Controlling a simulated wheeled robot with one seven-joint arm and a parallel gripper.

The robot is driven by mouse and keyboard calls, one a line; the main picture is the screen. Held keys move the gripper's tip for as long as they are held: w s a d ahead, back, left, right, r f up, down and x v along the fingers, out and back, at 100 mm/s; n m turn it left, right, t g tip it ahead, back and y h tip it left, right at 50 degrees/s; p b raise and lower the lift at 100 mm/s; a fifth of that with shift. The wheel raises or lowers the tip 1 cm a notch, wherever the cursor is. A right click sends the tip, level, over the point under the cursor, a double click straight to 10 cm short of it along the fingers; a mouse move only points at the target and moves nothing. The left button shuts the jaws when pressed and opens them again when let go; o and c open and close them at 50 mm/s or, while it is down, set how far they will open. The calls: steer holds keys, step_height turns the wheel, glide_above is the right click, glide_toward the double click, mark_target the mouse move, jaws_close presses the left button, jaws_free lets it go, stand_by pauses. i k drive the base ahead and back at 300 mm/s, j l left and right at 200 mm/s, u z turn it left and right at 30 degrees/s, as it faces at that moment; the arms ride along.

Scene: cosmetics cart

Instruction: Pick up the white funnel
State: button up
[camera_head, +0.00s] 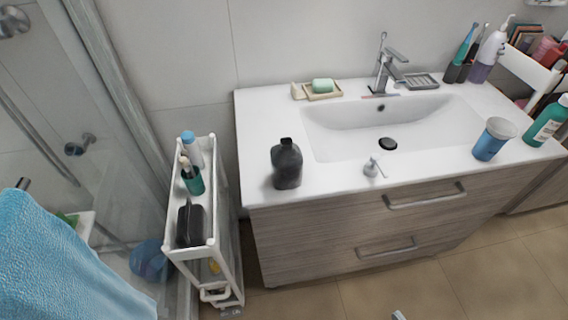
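A small white funnel-like piece (372,168) with a thin stem sits on the front edge of the white sink counter, just in front of the basin. It is small in the picture, and its exact pose is hard to tell. A small pale grey tip (398,315) shows at the bottom edge of the picture, low over the floor. It may be part of my gripper, far in front of the counter and apart from the funnel. The rest is out of the picture, so its opening and anything in it are hidden.
A dark bottle (286,164) stands left of the funnel. A blue cup (493,139) and green bottle (547,120) stand to the right. The basin (340,125) lies behind, with a faucet (384,68). A narrow white cart (216,190) stands left. The floor in front is clear.

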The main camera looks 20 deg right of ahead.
mark_target(499, 128)
steer(key=z, duration=1.25)
